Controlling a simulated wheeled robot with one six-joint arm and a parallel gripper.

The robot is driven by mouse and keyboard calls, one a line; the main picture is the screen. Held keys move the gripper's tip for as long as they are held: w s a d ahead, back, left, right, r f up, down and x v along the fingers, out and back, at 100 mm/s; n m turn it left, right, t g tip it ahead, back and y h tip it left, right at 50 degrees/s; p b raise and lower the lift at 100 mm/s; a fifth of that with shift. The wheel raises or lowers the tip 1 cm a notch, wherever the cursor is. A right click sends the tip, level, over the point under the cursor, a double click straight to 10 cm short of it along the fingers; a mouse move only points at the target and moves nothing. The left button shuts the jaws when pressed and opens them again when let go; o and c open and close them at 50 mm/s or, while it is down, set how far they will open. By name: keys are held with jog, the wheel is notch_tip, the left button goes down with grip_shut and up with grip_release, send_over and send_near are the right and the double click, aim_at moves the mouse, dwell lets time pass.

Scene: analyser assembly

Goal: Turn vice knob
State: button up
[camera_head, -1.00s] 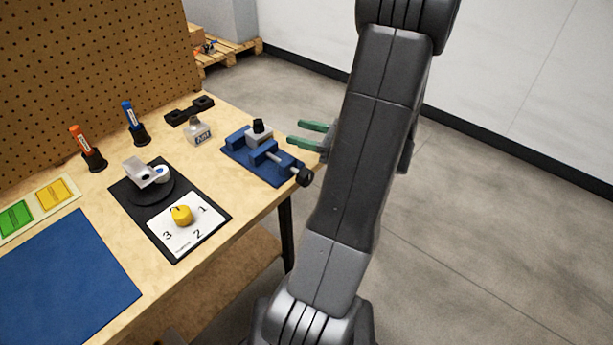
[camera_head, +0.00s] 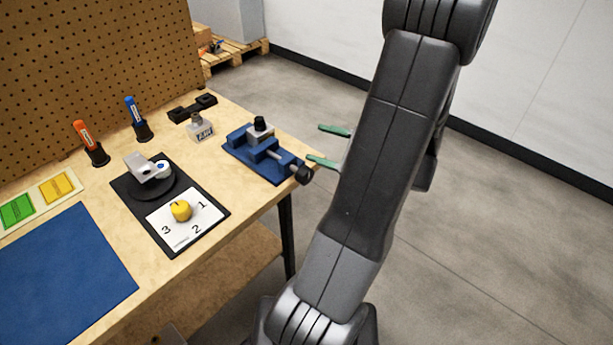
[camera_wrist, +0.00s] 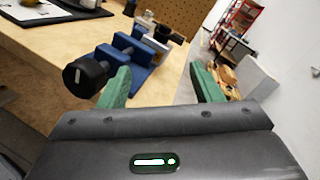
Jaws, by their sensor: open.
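The blue vice (camera_head: 256,153) sits near the table's right edge, with a grey and black part (camera_head: 260,129) between its jaws. Its black knob (camera_head: 303,175) sticks out past the table edge on a grey screw. My gripper (camera_head: 328,146) is open and empty to the right of the vice, its green fingers pointing left. In the wrist view, the knob (camera_wrist: 84,76) is large at the left, with a pale mark on its face. It lies just left of my left finger, outside the gap between the fingers (camera_wrist: 160,82). The vice (camera_wrist: 125,52) stands behind it.
The wooden table (camera_head: 230,112) also holds a numbered card with a yellow knob (camera_head: 181,211), a grey part on a black disc (camera_head: 150,184), two marker pens in stands, a small labelled block (camera_head: 201,127) and a blue mat (camera_head: 62,265). Open floor lies to the right.

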jog(key=n, duration=0.2)
jog(key=n+t+h+b, duration=0.2)
jog(key=n+t+b, duration=0.15)
jog(key=n, duration=2.35)
send_near(309, 179)
jog(key=shift+t, duration=0.25)
jog(key=p+x, duration=0.1)
jog(key=x, duration=1)
jog(key=shift+a+p, duration=0.3)
jog(key=shift+p, duration=0.05)
jog(key=shift+c, duration=0.5)
jog(key=c, duration=0.9)
jog(key=shift+f+m+b, duration=0.15)
jog(key=shift+m+b, duration=0.15)
jog(key=shift+b, duration=0.15)
